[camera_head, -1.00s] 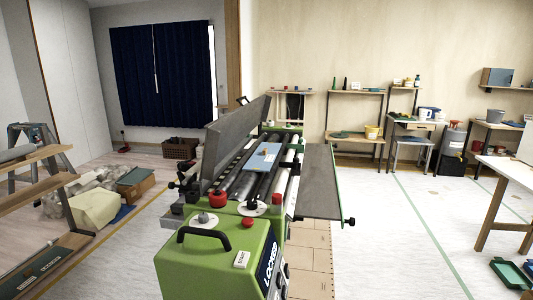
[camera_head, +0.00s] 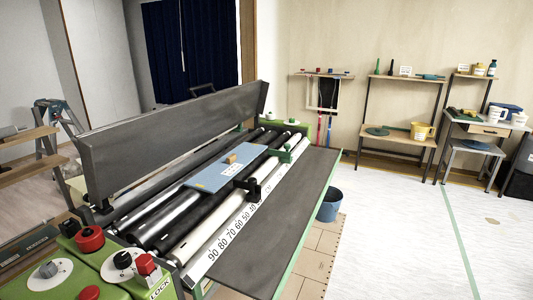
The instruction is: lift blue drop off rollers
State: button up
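The blue drop (camera_head: 226,170) is a flat light-blue sheet lying across the rollers (camera_head: 172,216) of the green wallpaper paster, near the middle of their length. A small tan block (camera_head: 232,158) sits on its top, and faint markings show on its face. The sheet looks flat, with dark and pale rollers showing on both sides of it. My gripper is not in view.
The grey lid (camera_head: 180,140) stands raised along the rollers' left side. A dark side table (camera_head: 275,220) extends on the right. Red knobs (camera_head: 89,238) sit at the near end. A blue bucket (camera_head: 329,205) stands on the floor.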

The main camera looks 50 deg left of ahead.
aim_at(212, 178)
jog(key=i, duration=1.1)
jog(key=u, duration=0.7)
jog(key=i, duration=2.2)
jog(key=u, duration=2.15)
